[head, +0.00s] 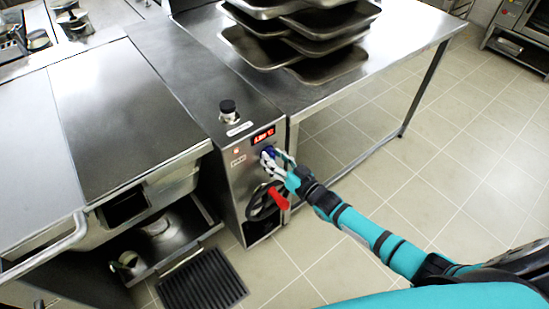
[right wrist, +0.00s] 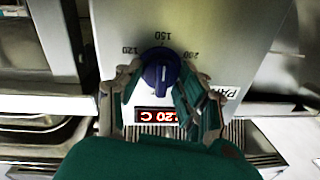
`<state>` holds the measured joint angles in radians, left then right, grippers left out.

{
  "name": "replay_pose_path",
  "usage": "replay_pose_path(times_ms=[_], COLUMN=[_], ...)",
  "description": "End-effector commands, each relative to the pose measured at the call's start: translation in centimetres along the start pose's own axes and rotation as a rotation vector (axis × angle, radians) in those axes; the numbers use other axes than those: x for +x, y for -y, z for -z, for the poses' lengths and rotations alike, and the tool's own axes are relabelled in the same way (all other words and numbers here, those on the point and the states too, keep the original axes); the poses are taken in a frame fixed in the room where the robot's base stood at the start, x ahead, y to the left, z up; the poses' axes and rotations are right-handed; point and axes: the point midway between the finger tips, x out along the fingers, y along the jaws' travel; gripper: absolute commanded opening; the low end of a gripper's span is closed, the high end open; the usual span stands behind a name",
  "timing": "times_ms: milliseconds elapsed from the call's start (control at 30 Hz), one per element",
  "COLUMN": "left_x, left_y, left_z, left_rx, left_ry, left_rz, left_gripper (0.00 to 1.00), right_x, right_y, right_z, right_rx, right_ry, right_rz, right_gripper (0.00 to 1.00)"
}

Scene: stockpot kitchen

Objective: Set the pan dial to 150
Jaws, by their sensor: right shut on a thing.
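The round blue pan dial (right wrist: 160,70) is on the steel control panel (right wrist: 185,18), with 120, 150 and 200 printed around it in the right wrist view. It has a pale line on its face; I cannot tell surely which mark it points at. My right gripper (head: 271,161) is at the dial, its fingers on either side and shut on it; the gripper also shows in the right wrist view (right wrist: 158,88). In the head view it mostly hides the dial. A red lit display (head: 263,135) is close by, its digits partly covered in the wrist view. My left gripper is out of view.
A black handwheel with a red handle (head: 278,198) is just below my right gripper. A steel table (head: 385,40) with stacked trays (head: 300,45) stands to the right. A black floor grate (head: 205,282) lies in front. The tiled floor (head: 465,150) at right is clear.

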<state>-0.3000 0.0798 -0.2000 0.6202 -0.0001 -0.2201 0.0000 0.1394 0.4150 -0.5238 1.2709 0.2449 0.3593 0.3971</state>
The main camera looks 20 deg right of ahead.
Motion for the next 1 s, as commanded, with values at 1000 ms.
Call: replay_pose_path(times_ms=[1000], left_x=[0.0], left_y=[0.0], left_z=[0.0], left_rx=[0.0], left_ry=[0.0], left_rz=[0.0], left_gripper=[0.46], right_x=[-9.5], right_y=[0.0], right_z=[-0.2], right_rx=[0.0], right_ry=[0.006], right_rz=[-0.001], right_gripper=[0.61])
